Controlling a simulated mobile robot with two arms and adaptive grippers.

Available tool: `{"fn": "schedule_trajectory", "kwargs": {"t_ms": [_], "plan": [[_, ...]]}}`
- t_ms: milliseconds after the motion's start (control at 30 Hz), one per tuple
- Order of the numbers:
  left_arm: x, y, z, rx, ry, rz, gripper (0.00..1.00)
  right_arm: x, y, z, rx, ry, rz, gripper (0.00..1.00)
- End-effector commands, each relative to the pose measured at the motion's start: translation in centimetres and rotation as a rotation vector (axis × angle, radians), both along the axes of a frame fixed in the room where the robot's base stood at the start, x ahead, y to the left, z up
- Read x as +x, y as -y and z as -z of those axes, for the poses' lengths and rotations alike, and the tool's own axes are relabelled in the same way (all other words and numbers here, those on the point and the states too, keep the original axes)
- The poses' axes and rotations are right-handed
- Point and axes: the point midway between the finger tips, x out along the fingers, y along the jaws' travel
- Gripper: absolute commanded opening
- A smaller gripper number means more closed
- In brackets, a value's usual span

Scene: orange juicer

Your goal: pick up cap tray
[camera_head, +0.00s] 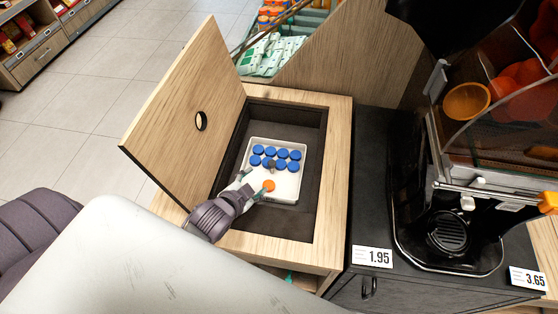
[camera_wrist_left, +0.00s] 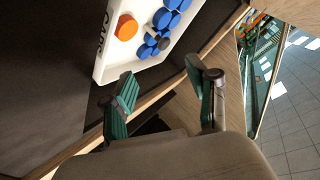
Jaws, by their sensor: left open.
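The white cap tray (camera_head: 287,194) lies in the dark recess of an open wooden cabinet. Whether a finger touches the tray, I cannot tell. My right gripper is not in view.
The raised wooden lid (camera_head: 188,115) stands along the left of the recess (camera_head: 315,160). The wooden rim (camera_head: 337,165) surrounds it. A black counter with a juicer (camera_head: 450,235) and price tags (camera_head: 373,257) is at the right. Bare recess floor shows right of the tray.

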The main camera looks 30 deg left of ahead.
Motion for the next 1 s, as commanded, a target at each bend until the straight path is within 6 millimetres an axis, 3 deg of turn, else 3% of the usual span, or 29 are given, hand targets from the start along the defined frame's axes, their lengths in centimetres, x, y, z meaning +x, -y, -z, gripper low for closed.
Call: {"fn": "schedule_trajectory", "kwargs": {"t_ms": [500, 767, 1000], "plan": [[7.1, -0.3, 4.1, 0.017, 0.033, 0.016, 0.59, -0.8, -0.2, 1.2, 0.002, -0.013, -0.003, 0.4], [8.7, -0.3, 5.1, 0.017, 0.031, 0.017, 0.59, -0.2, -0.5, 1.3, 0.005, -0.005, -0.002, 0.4], [11.5, -0.5, 7.1, 0.016, 0.031, 0.017, 0.59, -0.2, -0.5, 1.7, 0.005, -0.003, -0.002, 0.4]]}}
